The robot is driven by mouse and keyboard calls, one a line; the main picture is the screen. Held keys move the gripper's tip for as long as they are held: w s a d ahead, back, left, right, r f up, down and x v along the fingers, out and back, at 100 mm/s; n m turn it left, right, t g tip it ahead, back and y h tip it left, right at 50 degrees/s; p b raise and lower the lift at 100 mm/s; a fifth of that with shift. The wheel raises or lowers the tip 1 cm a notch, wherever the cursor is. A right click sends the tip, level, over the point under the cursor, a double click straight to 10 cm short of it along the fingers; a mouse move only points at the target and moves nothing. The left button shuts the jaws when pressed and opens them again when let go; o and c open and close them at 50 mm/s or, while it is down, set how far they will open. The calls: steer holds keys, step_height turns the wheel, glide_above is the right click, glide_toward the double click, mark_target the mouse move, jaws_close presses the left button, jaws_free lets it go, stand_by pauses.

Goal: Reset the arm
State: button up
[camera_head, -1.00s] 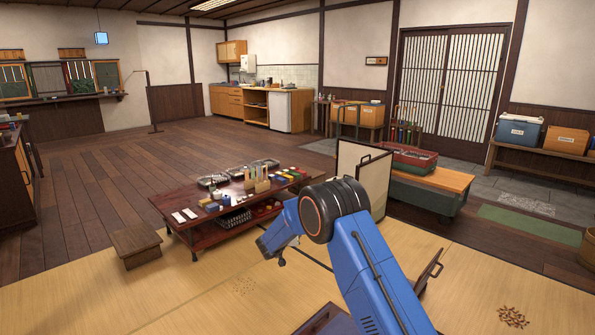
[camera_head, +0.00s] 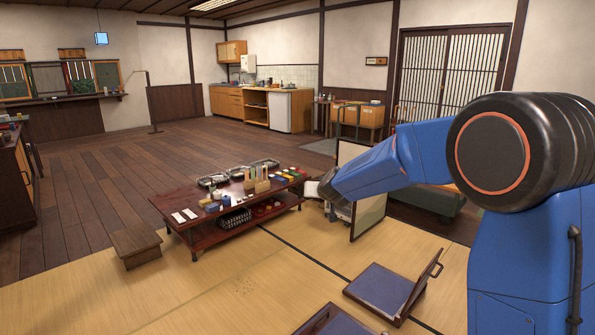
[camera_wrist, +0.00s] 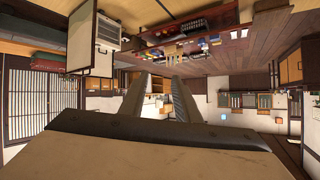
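My blue arm reaches across the right side of the head view, with its large black joint close to the camera. My gripper (camera_head: 322,191) is at the left end of the forearm, in front of the pale folding panel and right of the low table. The wrist view is upside down. There, two grey gripper fingers (camera_wrist: 159,78) stand apart with a gap between them, and I see nothing held. The room shows through the gap.
A low dark-red table (camera_head: 185,238) with small items stands left of my gripper, a wooden step stool (camera_head: 136,247) beside it. A pale panel (camera_head: 370,216) stands behind the arm. Floor chairs (camera_head: 385,288) lie on the tatami. The wooden floor at left is clear.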

steer(key=s+d+r+g, duration=0.1)
steer(key=s+d+r, duration=0.15)
steer(key=s, duration=0.65)
steer(key=s+d+r+n+g+y, duration=0.1)
steer(key=s+d, duration=0.3)
steer(key=s, duration=0.4)
steer(key=s+d+r+g, duration=0.15)
steer(key=s+d, duration=0.25)
steer(key=s, duration=0.5)
steer(key=s+d+f+g+h, duration=0.1)
steer(key=s+d+f, duration=0.2)
steer(key=s, duration=0.7)
steer(key=s+d+f+m+g+h, duration=0.1)
steer(key=s+d+f, duration=0.2)
steer(key=s, duration=0.7)
steer(key=s+d+f+g+h, duration=0.1)
steer(key=s+d+f, duration=0.2)
steer(key=s+d, duration=0.3)
steer(key=s, duration=0.5)
steer(key=shift+m+g+h, duration=0.3)
steer(key=shift+g, duration=0.05)
steer(key=shift+d, duration=0.1)
